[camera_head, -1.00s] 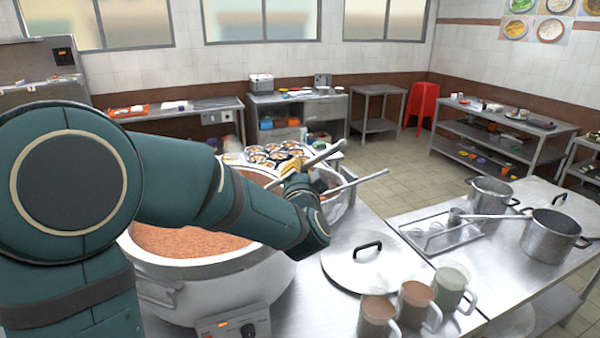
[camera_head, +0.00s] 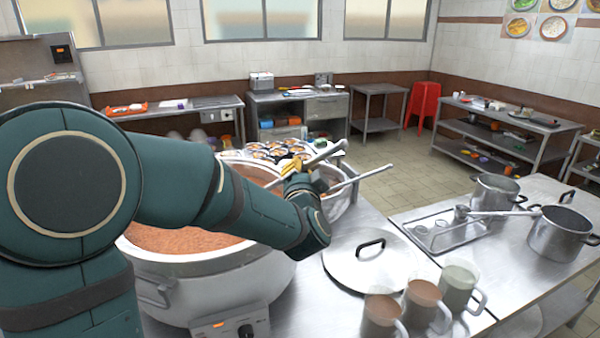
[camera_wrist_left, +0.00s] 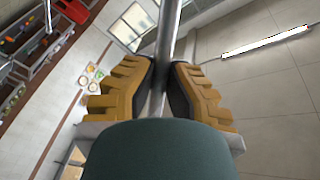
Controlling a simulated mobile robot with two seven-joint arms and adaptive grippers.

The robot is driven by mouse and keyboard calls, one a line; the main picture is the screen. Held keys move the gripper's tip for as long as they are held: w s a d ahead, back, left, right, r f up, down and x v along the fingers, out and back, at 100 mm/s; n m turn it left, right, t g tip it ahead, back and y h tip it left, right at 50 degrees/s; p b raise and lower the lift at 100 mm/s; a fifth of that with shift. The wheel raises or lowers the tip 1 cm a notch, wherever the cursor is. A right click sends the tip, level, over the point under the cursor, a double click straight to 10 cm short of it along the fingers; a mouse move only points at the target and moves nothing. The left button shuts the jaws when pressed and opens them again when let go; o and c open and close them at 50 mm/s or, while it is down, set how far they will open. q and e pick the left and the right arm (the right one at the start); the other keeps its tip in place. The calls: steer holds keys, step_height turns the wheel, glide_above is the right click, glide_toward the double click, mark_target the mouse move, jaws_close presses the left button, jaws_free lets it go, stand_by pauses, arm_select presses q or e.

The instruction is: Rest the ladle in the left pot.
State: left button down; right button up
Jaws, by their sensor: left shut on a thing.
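My left gripper (camera_head: 293,168) is shut on a thin metal ladle handle (camera_head: 322,154), above the back right rim of the large left pot (camera_head: 215,283). In the left wrist view the handle (camera_wrist_left: 166,50) runs between the yellow fingers (camera_wrist_left: 159,88). The handle slants up to the right; the ladle's bowl is hidden behind my arm. The left pot is pale with a wide rim and holds reddish-brown food (camera_head: 185,240). My forearm crosses over it. A second pot (camera_head: 345,205) stands behind my wrist, with another metal rod (camera_head: 360,180) slanting over it. My right gripper is not in view.
A round lid (camera_head: 362,270) lies on the counter right of the left pot, with several mugs (camera_head: 420,303) in front. On the right table are two metal pots (camera_head: 560,238), a tray (camera_head: 445,240) and another ladle (camera_head: 490,213). Food containers (camera_head: 262,153) stand behind my gripper.

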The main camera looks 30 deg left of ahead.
arm_select(q)
step_height(320, 180, down, 6)
steer(key=b, duration=0.4)
steer(key=shift+f, duration=0.2)
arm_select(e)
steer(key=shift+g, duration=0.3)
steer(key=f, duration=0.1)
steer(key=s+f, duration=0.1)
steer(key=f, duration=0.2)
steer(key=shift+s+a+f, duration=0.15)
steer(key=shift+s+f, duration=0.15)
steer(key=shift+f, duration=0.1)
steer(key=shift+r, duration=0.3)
arm_select(q)
steer(key=shift+f, duration=0.35)
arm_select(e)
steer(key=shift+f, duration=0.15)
arm_select(q)
steer(key=c, duration=1.1)
jaws_free()
steer(key=shift+o, duration=0.2)
steer(key=v, duration=0.7)
steer(key=shift+s+d, duration=0.15)
steer(key=shift+s, duration=0.05)
